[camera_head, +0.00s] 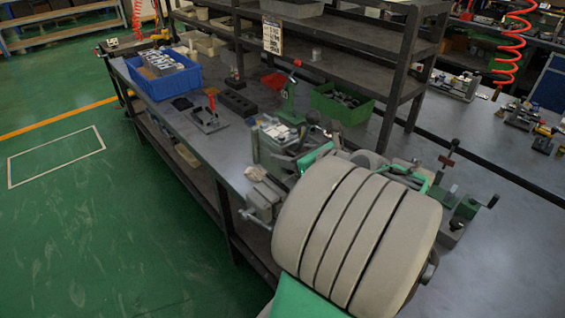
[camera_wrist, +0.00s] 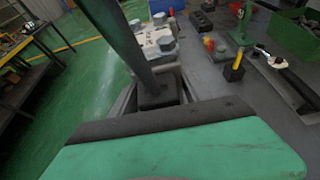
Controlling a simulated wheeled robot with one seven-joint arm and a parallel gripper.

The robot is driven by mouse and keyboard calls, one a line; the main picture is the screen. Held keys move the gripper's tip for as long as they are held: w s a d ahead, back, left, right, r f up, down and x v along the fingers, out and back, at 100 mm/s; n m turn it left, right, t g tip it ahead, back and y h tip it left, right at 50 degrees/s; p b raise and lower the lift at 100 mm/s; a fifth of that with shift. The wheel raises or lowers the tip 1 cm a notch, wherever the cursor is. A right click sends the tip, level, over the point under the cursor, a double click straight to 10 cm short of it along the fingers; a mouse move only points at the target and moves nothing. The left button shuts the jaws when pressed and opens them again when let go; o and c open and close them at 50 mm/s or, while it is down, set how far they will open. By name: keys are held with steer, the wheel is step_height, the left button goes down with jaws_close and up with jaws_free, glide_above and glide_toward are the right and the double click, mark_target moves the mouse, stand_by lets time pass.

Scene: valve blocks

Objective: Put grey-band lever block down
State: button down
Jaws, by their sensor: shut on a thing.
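My gripper (camera_wrist: 160,118) shows at the bottom of the wrist view as a broad green body with a dark bar along its edge. Its fingertips are not clearly seen. Just ahead of it a dark block (camera_wrist: 157,96) with a long dark green lever (camera_wrist: 122,40) slanting to the upper left appears to be the lever block in its hold. No grey band can be made out on it, and its underside is hidden. In the head view my large beige arm link covers most of the gripper and what it holds.
The grey workbench (camera_head: 190,125) carries a blue bin (camera_head: 163,77), a green bin (camera_head: 342,104), a red-handled clamp (camera_head: 208,119) and a grey vise (camera_head: 264,199). A dark shelf rack (camera_head: 345,67) stands along its back. Fixtures crowd the bench around my arm. Bare bench shows at the right.

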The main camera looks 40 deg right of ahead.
steer(key=shift+w+d+f+b, duration=0.15)
steer(key=shift+w+d+f, duration=0.55)
steer(key=shift+f, duration=0.75)
steer(key=shift+w+d+f+b, duration=0.1)
steer(key=shift+w+d+f, duration=0.25)
steer(key=shift+d+f, duration=0.85)
steer(key=shift+w+d+f+b, duration=0.15)
steer(key=shift+w+d+f, duration=0.35)
steer(key=shift+f, duration=1.25)
steer(key=shift+f, duration=0.15)
steer(key=c, duration=0.5)
jaws_free()
steer(key=shift+a+f, duration=0.1)
steer(key=shift+f, duration=0.05)
steer(key=shift+s, duration=0.15)
steer(key=v, duration=1.2)
